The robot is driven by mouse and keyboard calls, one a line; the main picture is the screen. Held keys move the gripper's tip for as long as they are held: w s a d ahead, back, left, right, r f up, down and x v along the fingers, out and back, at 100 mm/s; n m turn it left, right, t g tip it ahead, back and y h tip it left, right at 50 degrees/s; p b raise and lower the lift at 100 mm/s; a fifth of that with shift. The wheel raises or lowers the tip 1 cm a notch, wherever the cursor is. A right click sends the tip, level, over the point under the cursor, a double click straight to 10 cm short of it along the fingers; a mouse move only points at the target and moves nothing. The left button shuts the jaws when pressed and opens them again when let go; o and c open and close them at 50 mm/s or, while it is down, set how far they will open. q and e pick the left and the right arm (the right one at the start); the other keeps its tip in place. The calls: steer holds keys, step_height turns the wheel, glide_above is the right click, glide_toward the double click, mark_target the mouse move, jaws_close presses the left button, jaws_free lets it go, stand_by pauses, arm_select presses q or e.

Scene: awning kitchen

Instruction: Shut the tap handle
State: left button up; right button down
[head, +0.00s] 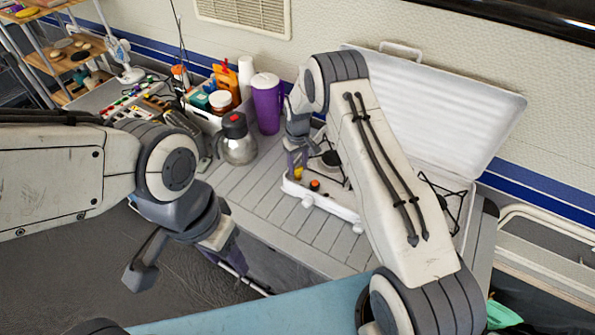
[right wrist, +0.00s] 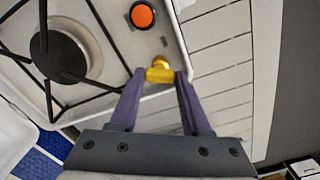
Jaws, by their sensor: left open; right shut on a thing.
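The yellow tap handle (right wrist: 160,72) sticks out from the front edge of the white camping stove (right wrist: 97,25). In the right wrist view, the two purple fingers of my right gripper (right wrist: 161,78) stand on either side of it, shut on it. In the head view the handle is a small yellow spot (head: 298,173) below my right gripper (head: 297,160), partly hidden by the fingers. My left gripper (head: 184,260) is open and empty, in front of the counter at the lower left.
An orange knob (right wrist: 142,15) sits on the stove beside the handle. The stove's lid (head: 470,105) stands open behind. The slatted counter (head: 265,205) in front is clear.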

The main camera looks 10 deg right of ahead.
steer(key=m+b, duration=0.2)
steer(key=shift+f+m, duration=0.15)
steer(key=shift+m, duration=0.25)
steer(key=m+b, duration=0.2)
steer(key=m, duration=0.1)
steer(key=shift+m, duration=0.3)
steer(key=m+b, duration=0.1)
steer(key=m, duration=0.2)
steer(key=shift+r+m+b, duration=0.2)
steer(key=shift+m+b, duration=0.4)
steer(key=shift+m, duration=0.9)
steer(key=c, duration=0.6)
jaws_free()
steer(key=shift+c, duration=0.2)
steer(key=shift+r, duration=0.1)
